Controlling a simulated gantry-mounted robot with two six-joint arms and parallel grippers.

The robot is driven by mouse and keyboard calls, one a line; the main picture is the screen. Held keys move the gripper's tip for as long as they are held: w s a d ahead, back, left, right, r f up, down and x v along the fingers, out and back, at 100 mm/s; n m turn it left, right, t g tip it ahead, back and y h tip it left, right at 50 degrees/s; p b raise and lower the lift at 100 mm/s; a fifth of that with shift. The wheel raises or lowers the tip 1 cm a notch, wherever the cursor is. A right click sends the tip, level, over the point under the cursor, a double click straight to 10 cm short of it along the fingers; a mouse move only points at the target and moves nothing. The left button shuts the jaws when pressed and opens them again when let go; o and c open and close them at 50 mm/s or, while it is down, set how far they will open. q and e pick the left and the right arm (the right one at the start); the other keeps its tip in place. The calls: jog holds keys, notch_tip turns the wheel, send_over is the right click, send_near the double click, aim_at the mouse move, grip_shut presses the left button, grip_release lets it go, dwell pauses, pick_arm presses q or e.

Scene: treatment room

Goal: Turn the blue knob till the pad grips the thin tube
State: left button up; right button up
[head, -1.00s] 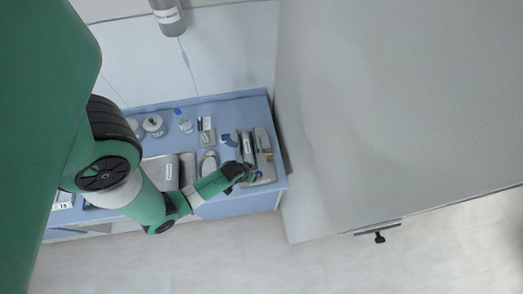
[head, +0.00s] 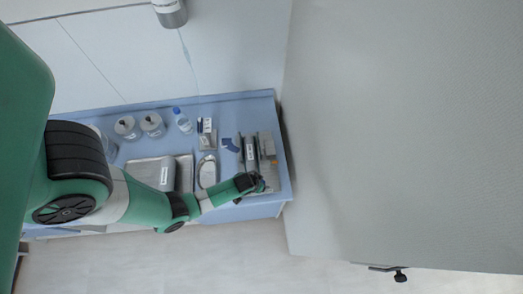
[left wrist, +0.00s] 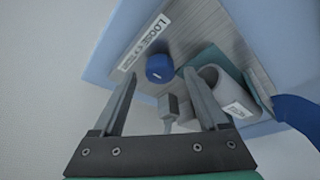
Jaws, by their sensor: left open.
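In the left wrist view the blue knob (left wrist: 158,68) sits on a grey metal plate beside a white label (left wrist: 145,40) reading "LOOSE" with an arrow. My left gripper (left wrist: 160,77) is open, its two fingers spread to either side of the knob in the picture. I cannot tell whether they touch it. A small grey block (left wrist: 169,106), possibly the pad, shows between the fingers, near a grey cylinder (left wrist: 240,90) with a white label. I cannot make out the thin tube. In the head view the gripper is over the near end of the device (head: 250,150) and hides the knob.
The device stands at the right end of a blue counter (head: 235,106), near a large grey panel (head: 400,130). To its left are a blue curved piece (head: 229,145), a metal dish (head: 207,172), a tray (head: 140,172), a bottle (head: 182,122) and jars (head: 151,123).

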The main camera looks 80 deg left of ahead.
pick_arm(q)
jog(key=shift+w+a+f, duration=0.1)
jog(key=shift+w+f, duration=0.05)
jog(key=shift+f, duration=0.25)
grip_shut()
dwell(0.4)
